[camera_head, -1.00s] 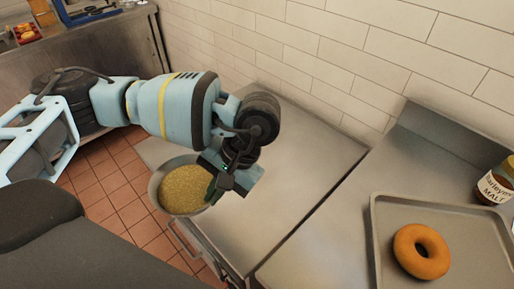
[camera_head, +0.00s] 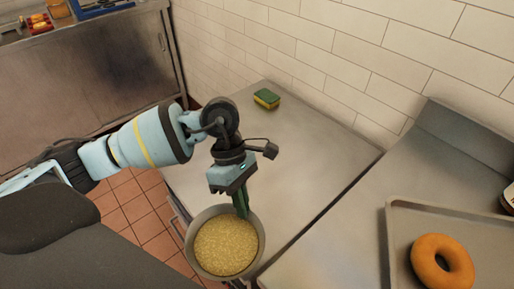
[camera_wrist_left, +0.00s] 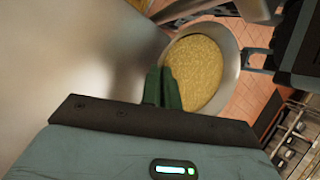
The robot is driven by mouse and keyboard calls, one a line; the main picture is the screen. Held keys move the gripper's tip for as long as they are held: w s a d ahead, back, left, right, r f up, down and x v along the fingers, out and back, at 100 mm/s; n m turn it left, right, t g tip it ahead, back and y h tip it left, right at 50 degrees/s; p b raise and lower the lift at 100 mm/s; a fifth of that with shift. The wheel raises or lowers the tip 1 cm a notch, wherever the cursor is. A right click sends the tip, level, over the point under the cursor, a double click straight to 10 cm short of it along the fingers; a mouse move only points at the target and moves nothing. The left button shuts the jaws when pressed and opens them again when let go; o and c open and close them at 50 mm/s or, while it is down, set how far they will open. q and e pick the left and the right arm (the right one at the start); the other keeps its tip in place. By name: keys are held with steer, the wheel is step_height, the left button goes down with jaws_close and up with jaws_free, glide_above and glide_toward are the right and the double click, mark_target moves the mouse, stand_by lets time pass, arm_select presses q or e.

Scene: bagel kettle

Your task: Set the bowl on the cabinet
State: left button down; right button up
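The metal bowl (camera_head: 190,244) holds yellow grain-like contents. It appears over the front edge of the steel cabinet (camera_head: 305,150), with floor tiles visible beside it. My left gripper (camera_head: 241,206) points down at the bowl's far rim. Its green fingers are close together, shut on the rim. The left wrist view shows the fingers (camera_wrist_left: 162,88) against the bowl's wall, and the bowl (camera_wrist_left: 232,62) beyond them. The fingertips' contact is partly hidden. Whether the bowl touches the cabinet is unclear. My right gripper is not in view.
A green and yellow sponge (camera_head: 266,98) lies at the back of the cabinet top. The middle of that top is bare. At the right, a tray (camera_head: 396,235) with a bagel (camera_head: 441,262) sits on the neighbouring counter. A tiled wall (camera_head: 330,45) closes off the back.

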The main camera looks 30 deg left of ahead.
arm_select(q)
steer(key=w+a+f+n+t+y+b, duration=0.2)
steer(key=w+a+n+t, duration=0.7)
steer(key=w+a+n, duration=0.8)
steer(key=shift+w+a+f+n+t+y+b, duration=0.25)
steer(key=shift+a+f+n, duration=0.75)
steer(key=shift+n, duration=2)
steer(key=shift+a+r, duration=0.3)
steer(key=shift+a, duration=0.05)
steer(key=f, duration=0.3)
steer(key=shift+w+a+f, duration=0.2)
steer(key=shift+w+f, duration=0.05)
steer(key=shift+f, duration=0.05)
